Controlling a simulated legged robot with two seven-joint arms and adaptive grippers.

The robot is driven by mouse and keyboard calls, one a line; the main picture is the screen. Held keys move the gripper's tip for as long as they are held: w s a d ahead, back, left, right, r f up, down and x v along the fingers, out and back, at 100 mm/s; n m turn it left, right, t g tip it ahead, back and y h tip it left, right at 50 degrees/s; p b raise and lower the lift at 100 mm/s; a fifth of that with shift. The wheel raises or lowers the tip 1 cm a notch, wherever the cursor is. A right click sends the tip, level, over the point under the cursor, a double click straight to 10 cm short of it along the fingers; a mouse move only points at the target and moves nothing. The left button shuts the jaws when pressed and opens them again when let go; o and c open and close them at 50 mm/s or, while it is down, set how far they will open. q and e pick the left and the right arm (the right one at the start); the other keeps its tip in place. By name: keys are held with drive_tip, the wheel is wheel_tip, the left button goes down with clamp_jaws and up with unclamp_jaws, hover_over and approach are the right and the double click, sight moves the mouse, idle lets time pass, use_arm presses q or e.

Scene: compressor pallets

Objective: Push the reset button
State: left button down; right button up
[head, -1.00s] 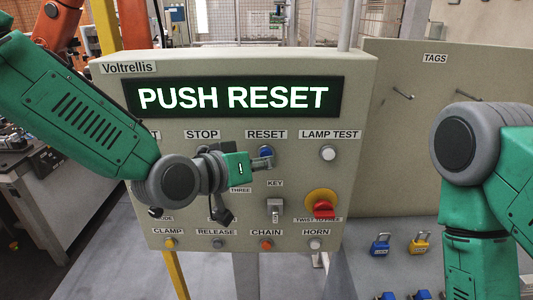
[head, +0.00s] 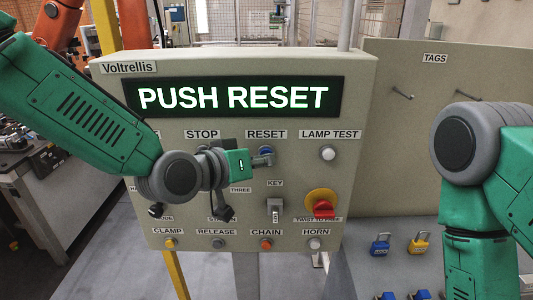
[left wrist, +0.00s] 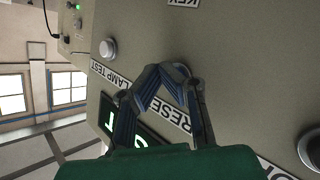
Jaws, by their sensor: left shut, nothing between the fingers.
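The grey control panel (head: 360,110) has a lit display (head: 234,97) reading "PUSH RESET". The blue reset button (head: 265,150) is under the RESET label (head: 267,134) in the head view. My left gripper (head: 264,160) is shut and empty, its fingertips at the lower edge of the button; I cannot tell whether they touch it. In the left wrist view the shut fingers (left wrist: 162,72) are in front of the panel below the RESET label (left wrist: 162,107), and the button is hidden behind them. My right gripper is out of view; only its arm shows at the right.
The white lamp test button (head: 328,153) is to the right of reset. Below are a key switch (head: 275,207) and a red twist knob (head: 323,208). My left arm covers part of the panel's left side. Blue (head: 381,243) and yellow (head: 420,242) padlocks are at lower right.

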use_arm(q)
drive_tip(key=shift+s, duration=0.95)
drive_tip(key=s, duration=0.6)
idle(0.7)
